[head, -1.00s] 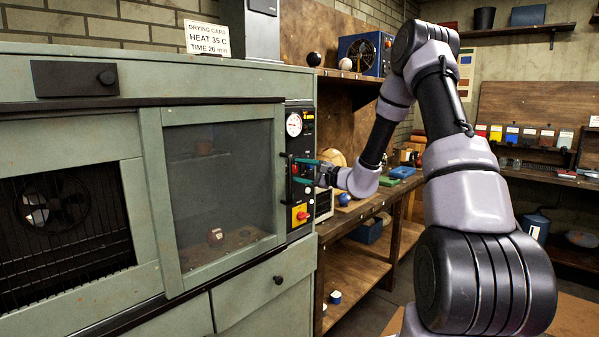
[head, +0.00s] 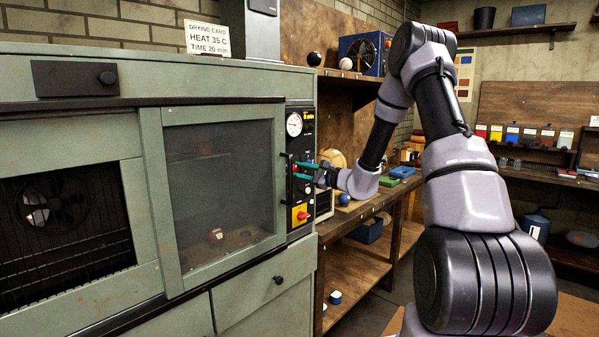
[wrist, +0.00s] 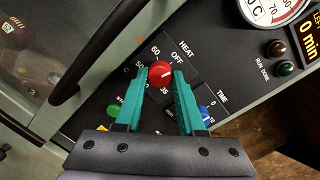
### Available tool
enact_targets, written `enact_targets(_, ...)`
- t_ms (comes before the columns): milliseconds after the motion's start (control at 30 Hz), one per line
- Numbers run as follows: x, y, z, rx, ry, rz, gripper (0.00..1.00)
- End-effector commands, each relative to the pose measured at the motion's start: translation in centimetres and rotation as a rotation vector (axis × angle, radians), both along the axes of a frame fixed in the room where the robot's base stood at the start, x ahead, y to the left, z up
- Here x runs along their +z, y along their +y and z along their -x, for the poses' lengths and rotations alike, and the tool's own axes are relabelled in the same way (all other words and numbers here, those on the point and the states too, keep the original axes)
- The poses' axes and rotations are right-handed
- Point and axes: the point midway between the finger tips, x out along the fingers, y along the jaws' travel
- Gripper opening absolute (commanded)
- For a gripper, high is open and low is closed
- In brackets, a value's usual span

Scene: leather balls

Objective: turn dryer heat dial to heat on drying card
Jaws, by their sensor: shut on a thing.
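The red heat dial (wrist: 160,74) sits on the dryer's black control panel (wrist: 195,85), with OFF, 35, 50 and 60 marks around it. A pale pointer line shows on the dial, but I cannot tell for certain which mark it meets. My gripper (wrist: 159,77) has its two teal fingers shut on the dial, one on each side; it also shows at the panel in the head view (head: 303,170). The drying card (head: 207,39) on top of the dryer reads HEAT 35 C, TIME 20 min.
A blue time dial (wrist: 204,112) and a green button (wrist: 114,110) flank the fingers. A black door handle (wrist: 108,35) runs close by at left. The round gauge (head: 294,124) is above the dial. A workbench (head: 375,215) stands right of the dryer.

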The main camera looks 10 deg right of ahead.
Motion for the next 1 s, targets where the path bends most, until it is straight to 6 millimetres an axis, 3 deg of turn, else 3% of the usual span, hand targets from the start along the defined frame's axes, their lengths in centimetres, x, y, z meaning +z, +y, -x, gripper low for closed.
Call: enact_targets(1000,-0.36,0.10,0.16,-0.001,0.569,-0.778,0.00)
